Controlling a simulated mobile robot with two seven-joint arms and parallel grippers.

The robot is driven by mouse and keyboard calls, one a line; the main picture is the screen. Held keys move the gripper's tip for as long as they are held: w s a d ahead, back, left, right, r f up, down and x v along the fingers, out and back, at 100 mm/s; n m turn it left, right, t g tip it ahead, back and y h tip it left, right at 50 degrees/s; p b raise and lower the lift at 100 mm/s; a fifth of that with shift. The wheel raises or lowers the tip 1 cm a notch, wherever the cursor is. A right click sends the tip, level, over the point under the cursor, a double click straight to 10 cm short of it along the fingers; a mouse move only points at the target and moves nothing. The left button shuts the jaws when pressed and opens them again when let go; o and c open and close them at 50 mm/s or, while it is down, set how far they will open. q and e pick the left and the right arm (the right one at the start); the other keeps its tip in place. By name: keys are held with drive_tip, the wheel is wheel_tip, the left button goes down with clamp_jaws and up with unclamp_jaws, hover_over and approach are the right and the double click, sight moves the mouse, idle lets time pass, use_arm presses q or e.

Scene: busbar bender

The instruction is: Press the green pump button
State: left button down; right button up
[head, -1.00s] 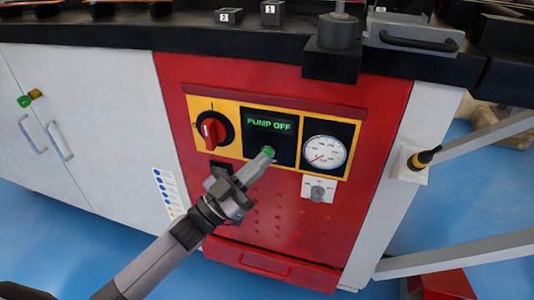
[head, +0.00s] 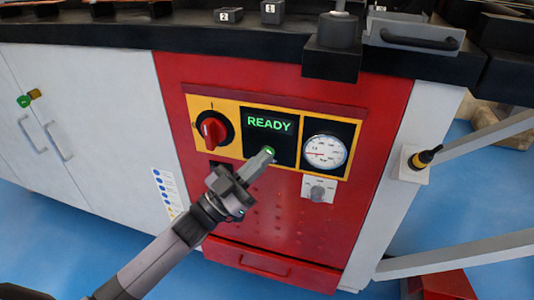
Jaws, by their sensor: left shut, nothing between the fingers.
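The green pump button (head: 269,150) is at the lower part of the black display panel and is lit. My left gripper (head: 263,157) is shut and empty, its fingertips at the button and covering part of it. I cannot tell whether the tips touch it. The display (head: 269,123) above reads READY in green letters. My right gripper is not in view.
A red rotary switch (head: 211,129) sits left of the display and a round pressure gauge (head: 325,151) right of it. A grey knob (head: 317,193) is below the gauge. The black worktop (head: 270,47) overhangs the red cabinet front (head: 290,225).

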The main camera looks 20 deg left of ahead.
use_arm(q)
drive_tip(key=shift+s+p, duration=0.6)
drive_tip(key=shift+s, duration=0.25)
drive_tip(key=s+p, duration=0.2)
drive_tip(key=s, duration=0.3)
drive_tip(key=shift+a+p, duration=0.15)
drive_tip(key=shift+p, duration=0.2)
idle(0.6)
